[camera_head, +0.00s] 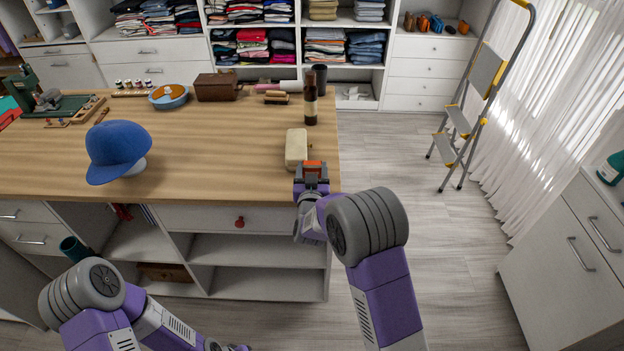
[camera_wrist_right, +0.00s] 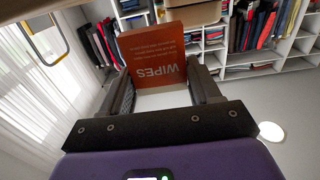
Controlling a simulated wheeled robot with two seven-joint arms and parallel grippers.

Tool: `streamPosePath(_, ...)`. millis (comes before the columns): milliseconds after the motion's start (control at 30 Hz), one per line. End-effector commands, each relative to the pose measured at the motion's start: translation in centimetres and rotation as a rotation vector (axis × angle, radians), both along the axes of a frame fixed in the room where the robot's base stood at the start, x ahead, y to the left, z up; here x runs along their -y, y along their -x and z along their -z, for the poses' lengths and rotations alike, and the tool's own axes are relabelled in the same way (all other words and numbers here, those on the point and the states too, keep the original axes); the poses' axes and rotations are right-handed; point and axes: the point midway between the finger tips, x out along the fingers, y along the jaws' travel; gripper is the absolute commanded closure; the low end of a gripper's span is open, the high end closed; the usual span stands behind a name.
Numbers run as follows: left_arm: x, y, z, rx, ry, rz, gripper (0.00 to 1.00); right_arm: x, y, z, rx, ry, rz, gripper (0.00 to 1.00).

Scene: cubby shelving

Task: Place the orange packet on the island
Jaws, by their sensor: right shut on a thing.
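The orange packet (camera_head: 315,167) is held in my right gripper (camera_head: 312,177), at the front right corner of the island (camera_head: 220,165) in the head view. I cannot tell whether it touches the top. In the right wrist view the packet (camera_wrist_right: 155,50) stands between the two fingers of the gripper (camera_wrist_right: 160,85), with the word WIPES upside down on its face.
A beige block (camera_head: 296,148) lies just behind the packet, and a dark bottle (camera_head: 311,100) stands beyond it. A blue cap (camera_head: 117,150) sits at the left. The middle of the island's top is clear. A stepladder (camera_head: 475,100) stands at the right.

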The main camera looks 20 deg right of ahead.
Motion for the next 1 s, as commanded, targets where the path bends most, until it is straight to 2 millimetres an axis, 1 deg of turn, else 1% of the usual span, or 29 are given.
streamPosePath(33,0.0,0.0,0.4,0.0,0.0,0.0,0.57,0.0,0.0,1.0,-0.002,0.001,0.0,0.67)
streamPosePath(100,0.0,0.0,0.7,0.0,0.0,0.0,0.57,0.0,0.0,2.2,-0.002,0.001,-0.001,0.67)
streamPosePath(167,0.0,0.0,0.8,0.0,0.0,0.0,0.57,0.0,0.0,2.8,-0.002,0.002,-0.002,0.67)
streamPosePath(400,0.0,0.0,0.7,0.0,0.0,0.0,0.57,0.0,0.0,2.8,0.001,0.0,-0.001,0.67)
streamPosePath(567,0.0,0.0,1.3,0.0,0.0,0.0,0.57,0.0,0.0,3.2,0.0,0.0,-0.001,0.67)
streamPosePath(600,0.0,0.0,1.2,0.0,0.0,0.0,0.57,0.0,0.0,3.2,0.0,0.0,-0.001,0.33)
streamPosePath(733,0.0,0.0,1.1,0.0,0.0,0.0,0.57,0.0,0.0,3.1,0.0,0.0,-0.001,0.13)
streamPosePath(1000,0.0,0.0,1.1,0.0,0.0,0.0,0.57,0.0,0.0,3.1,0.0,0.0,-0.001,0.12)
